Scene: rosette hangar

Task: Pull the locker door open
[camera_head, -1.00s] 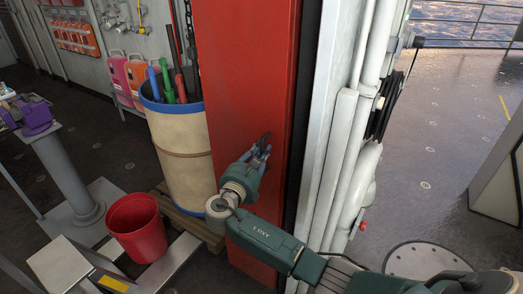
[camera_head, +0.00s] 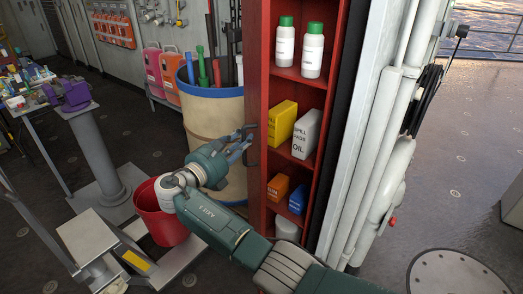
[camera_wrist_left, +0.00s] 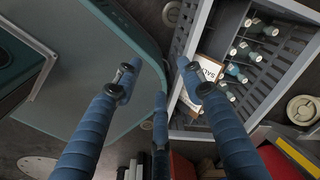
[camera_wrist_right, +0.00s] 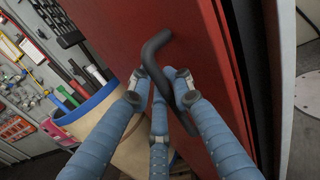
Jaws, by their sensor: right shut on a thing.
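The red locker (camera_head: 340,100) stands in the middle of the head view with its front open. Its red door (camera_head: 258,70) is swung out to the left and seen nearly edge-on. My right gripper (camera_head: 246,143) is shut on the door's dark bent handle (camera_head: 251,128). In the right wrist view the handle (camera_wrist_right: 153,58) passes between the fingers (camera_wrist_right: 158,82), against the red door panel (camera_wrist_right: 195,50). My left gripper (camera_wrist_left: 158,70) shows only in its wrist view, open and empty.
Locker shelves hold white bottles (camera_head: 312,52), yellow (camera_head: 281,122) and white boxes (camera_head: 306,133). A tan barrel (camera_head: 215,115) and red bucket (camera_head: 160,222) stand left of the door. White pipes (camera_head: 385,130) are at right. A grey crate (camera_wrist_left: 278,85) holds bottles near my left gripper.

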